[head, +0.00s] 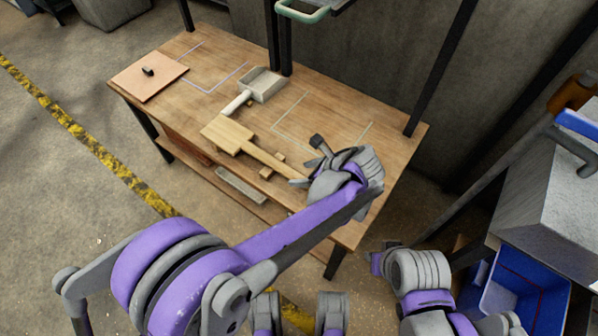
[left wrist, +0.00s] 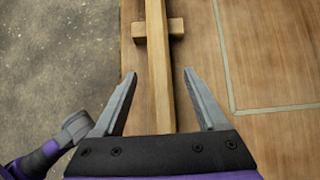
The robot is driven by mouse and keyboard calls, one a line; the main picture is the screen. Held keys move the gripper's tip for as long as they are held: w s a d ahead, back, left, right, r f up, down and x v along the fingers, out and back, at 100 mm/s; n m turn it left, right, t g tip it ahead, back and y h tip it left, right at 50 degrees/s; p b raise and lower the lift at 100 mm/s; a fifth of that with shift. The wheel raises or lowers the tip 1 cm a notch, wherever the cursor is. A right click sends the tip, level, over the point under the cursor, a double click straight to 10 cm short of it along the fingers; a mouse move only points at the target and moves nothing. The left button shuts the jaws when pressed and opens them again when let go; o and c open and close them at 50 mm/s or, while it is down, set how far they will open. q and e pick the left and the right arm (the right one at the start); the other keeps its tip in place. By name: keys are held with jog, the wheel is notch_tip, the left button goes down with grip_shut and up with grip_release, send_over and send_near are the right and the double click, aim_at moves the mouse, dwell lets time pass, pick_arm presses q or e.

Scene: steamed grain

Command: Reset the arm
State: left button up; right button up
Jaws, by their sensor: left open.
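My left gripper (head: 307,163) is open over the front right part of the wooden table (head: 345,128). A wooden paddle-like tool (head: 228,135) lies there, its long handle reaching toward the gripper. In the left wrist view, the handle (left wrist: 158,70) runs between the two spread fingers of the left gripper (left wrist: 160,88), with a gap on each side. It crosses a small wooden block (left wrist: 177,27). I cannot tell the height of the fingers above the handle. My right arm is at the lower right of the head view; its fingers cannot be made out clearly.
A pale scoop-like box with a handle (head: 262,84) and a square board with a small dark object (head: 148,82) are on the table. Dark upright posts rise at the table's back. A blue bin (head: 520,290) stands at right. Pale outlines mark clear tabletop.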

pick_arm(q)
jog(key=p+v, duration=0.1)
jog(key=v, duration=0.7)
jog(key=shift+r+p, duration=0.2)
jog(key=shift+p, duration=0.2)
